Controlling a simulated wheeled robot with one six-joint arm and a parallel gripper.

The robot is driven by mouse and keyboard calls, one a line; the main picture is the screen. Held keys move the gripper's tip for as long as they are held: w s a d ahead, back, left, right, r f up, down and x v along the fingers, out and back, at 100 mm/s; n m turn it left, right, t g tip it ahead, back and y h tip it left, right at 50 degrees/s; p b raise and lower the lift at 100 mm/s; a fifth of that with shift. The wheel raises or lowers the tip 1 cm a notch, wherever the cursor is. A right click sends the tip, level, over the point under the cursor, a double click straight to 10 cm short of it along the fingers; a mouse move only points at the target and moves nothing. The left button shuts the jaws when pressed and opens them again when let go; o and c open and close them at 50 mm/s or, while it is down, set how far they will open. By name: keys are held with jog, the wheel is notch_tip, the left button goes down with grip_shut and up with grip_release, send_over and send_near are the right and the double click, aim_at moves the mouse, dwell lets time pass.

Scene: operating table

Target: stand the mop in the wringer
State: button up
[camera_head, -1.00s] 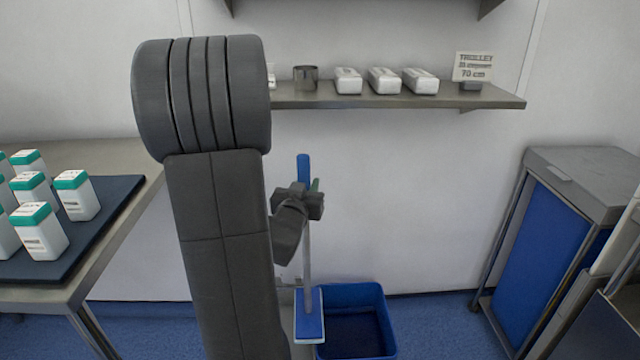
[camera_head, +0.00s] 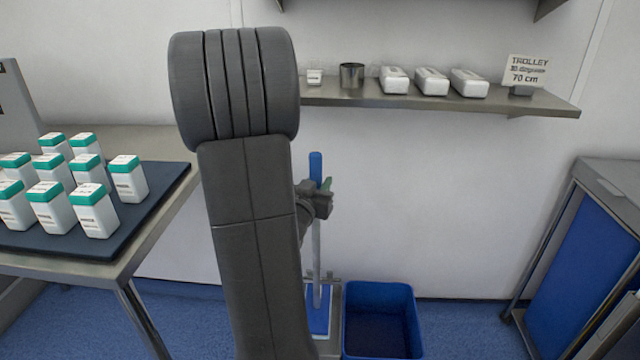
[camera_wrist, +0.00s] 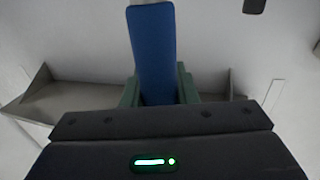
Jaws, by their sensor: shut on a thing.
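My gripper (camera_head: 322,200) is shut on the upper part of the mop (camera_head: 316,240) and holds it upright. The mop has a blue grip (camera_head: 316,165), a thin grey pole and a flat blue head at the bottom. In the wrist view the blue grip (camera_wrist: 152,55) stands between my green finger pads. A blue bucket (camera_head: 382,290) stands on the floor, right of the mop head. A pale grey piece (camera_head: 330,345), perhaps the wringer, shows at the mop head, mostly hidden by my arm and the mop. I cannot tell whether the head touches it.
At left, a steel table (camera_head: 110,262) bears a dark mat (camera_head: 160,205) with several green-capped white bottles. A wall shelf (camera_head: 430,103) holds a metal cup, white boxes and a trolley sign. A blue-sided cabinet (camera_head: 590,250) stands at right. Floor is clear between bucket and cabinet.

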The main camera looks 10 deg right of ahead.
aim_at(315, 231)
jog(key=shift+f+b, duration=4.75)
jog(key=shift+f, duration=0.55)
jog(key=shift+f+b, duration=0.85)
jog(key=shift+b, duration=0.25)
jog(key=shift+r, duration=0.1)
jog(key=o, duration=1.1)
jog(key=shift+c, duration=0.2)
jog(key=p+v, duration=0.2)
jog(key=v, duration=1.2)
jog(key=shift+p, duration=0.3)
